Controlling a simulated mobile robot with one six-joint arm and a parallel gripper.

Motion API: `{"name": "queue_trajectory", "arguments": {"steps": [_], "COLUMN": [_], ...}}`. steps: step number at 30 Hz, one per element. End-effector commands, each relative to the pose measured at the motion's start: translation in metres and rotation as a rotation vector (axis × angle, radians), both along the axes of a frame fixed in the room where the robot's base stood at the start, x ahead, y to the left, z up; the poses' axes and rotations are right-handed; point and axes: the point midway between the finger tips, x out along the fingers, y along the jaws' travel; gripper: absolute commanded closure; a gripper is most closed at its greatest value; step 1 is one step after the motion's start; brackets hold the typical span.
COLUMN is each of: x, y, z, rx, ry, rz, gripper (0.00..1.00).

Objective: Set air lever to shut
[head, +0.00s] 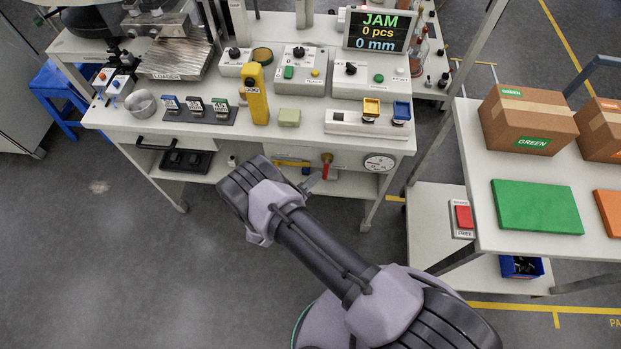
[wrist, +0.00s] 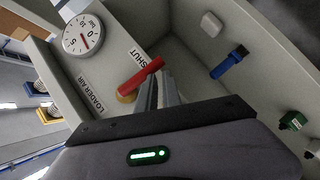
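The air lever (wrist: 140,76) is a red handle on a brass valve (wrist: 126,97), set on a pale panel marked "LOADER AIR". The word "SHUT" is printed just above the handle in the wrist view. In the head view the red lever (head: 326,171) hangs downward from its valve under the bench top. In the head view my gripper (head: 310,183) is just left of the lever; the fingers partly cover the panel behind.
A round pressure gauge (wrist: 83,35) is beside the lever, also in the head view (head: 379,162). A blue fitting (wrist: 230,62) and a green connector (wrist: 292,121) are to the right in the wrist view. The bench top (head: 310,128) overhangs the lever. A display (head: 377,31) reads "JAM".

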Motion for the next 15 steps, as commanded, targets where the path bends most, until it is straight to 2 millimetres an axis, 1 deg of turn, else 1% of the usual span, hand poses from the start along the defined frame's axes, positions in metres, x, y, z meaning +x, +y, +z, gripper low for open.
{"name": "queue_trajectory", "arguments": {"steps": [2, 15], "x": [0.0002, -0.0005], "y": [-0.0018, -0.0058], "z": [-0.0026, -0.004], "rx": [0.001, 0.0], "ry": [0.003, 0.002], "rz": [0.001, -0.001], "gripper": [1.0, 1.0]}}
